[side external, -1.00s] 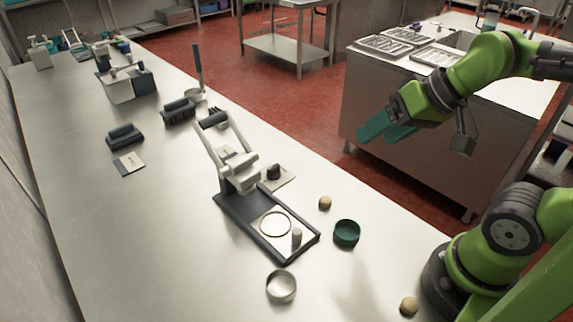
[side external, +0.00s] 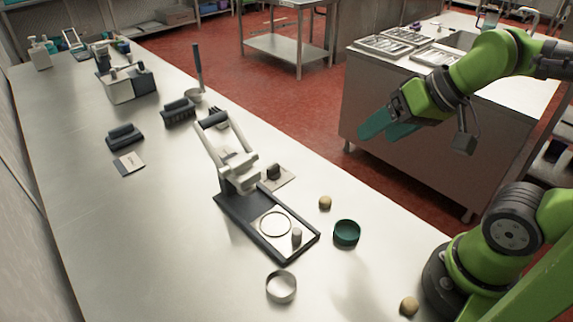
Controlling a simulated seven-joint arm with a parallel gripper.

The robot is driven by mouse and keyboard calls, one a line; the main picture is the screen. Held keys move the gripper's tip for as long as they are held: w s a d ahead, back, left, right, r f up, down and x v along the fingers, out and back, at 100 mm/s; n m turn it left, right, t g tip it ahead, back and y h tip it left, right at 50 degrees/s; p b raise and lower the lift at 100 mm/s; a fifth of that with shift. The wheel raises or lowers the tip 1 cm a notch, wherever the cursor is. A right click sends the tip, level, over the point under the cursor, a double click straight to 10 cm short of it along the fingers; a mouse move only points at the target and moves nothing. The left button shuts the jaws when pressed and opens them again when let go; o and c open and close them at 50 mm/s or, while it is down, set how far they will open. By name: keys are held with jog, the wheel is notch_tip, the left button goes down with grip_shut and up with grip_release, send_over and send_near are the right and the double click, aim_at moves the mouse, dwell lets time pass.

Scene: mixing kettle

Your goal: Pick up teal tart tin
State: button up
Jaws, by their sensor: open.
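The teal tart tin (side external: 346,233) is a small round dark-teal tin. It sits on the steel table, just right of the black-based press. My gripper (side external: 374,133) has long teal fingers. It hangs in the air above and beyond the tin, well apart from it, pointing left and down. The fingers are spread with nothing between them.
A press with a raised white lever (side external: 225,150) and black base (side external: 250,228) stands left of the tin. A metal ring tin (side external: 281,287) lies in front. Small tan balls (side external: 325,202) and (side external: 409,306) sit nearby. The table (side external: 160,240) is clear at left.

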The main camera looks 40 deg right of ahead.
jog(key=o, duration=0.3)
jog(key=shift+o, duration=0.2)
jog(key=m+g+h, duration=0.2)
jog(key=m+g, duration=0.1)
jog(key=g, duration=0.4)
send_over(346, 232)
notch_tip(346, 232, down, 8)
notch_tip(346, 232, down, 16)
